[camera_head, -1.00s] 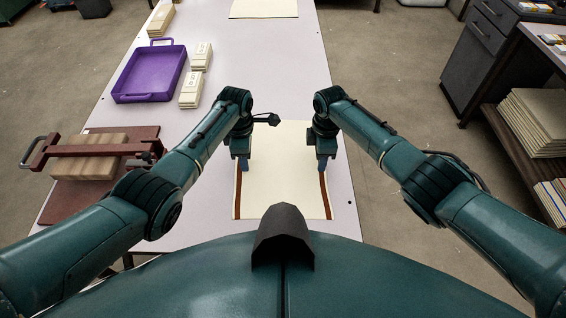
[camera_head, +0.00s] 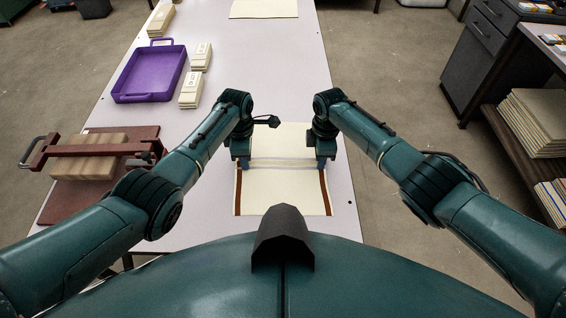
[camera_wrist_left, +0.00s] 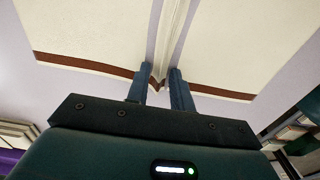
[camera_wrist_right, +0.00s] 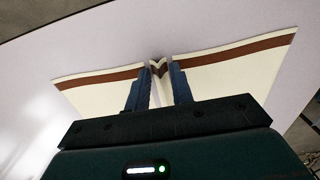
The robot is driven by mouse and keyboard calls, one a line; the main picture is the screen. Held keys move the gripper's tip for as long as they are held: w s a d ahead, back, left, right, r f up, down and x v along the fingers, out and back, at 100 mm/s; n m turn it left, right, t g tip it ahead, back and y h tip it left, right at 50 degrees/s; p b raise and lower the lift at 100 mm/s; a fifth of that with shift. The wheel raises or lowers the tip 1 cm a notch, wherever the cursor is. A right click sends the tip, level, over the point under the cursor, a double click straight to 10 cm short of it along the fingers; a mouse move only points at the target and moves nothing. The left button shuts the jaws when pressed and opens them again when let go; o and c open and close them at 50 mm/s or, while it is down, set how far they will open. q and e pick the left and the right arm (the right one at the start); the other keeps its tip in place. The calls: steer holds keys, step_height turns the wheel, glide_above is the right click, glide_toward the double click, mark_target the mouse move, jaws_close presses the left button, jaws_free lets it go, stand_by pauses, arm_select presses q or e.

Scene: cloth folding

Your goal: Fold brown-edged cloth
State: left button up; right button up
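The cream cloth with brown side edges (camera_head: 280,190) lies on the pale table in front of me. A raised ridge of cloth runs across it between my two grippers. My left gripper (camera_head: 243,166) is at the left brown edge; in the left wrist view its fingers (camera_wrist_left: 160,85) are closed around a pinched fold of that edge (camera_wrist_left: 110,70). My right gripper (camera_head: 321,164) is at the right brown edge; in the right wrist view its fingers (camera_wrist_right: 160,85) stand either side of a small pinched fold of the edge (camera_wrist_right: 220,55). The cloth spreads flat on both sides of the ridge.
Another cream sheet (camera_head: 264,8) lies at the far end of the table (camera_head: 255,80). A purple tray (camera_head: 150,72), cream stacks (camera_head: 191,90) and a dark red press with a wooden block (camera_head: 95,160) are on the left. The table between the cloth and the far sheet is clear.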

arm_select(q)
steer(key=shift+f, duration=0.1)
jaws_close()
arm_select(e)
steer(key=shift+f, duration=0.1)
jaws_close()
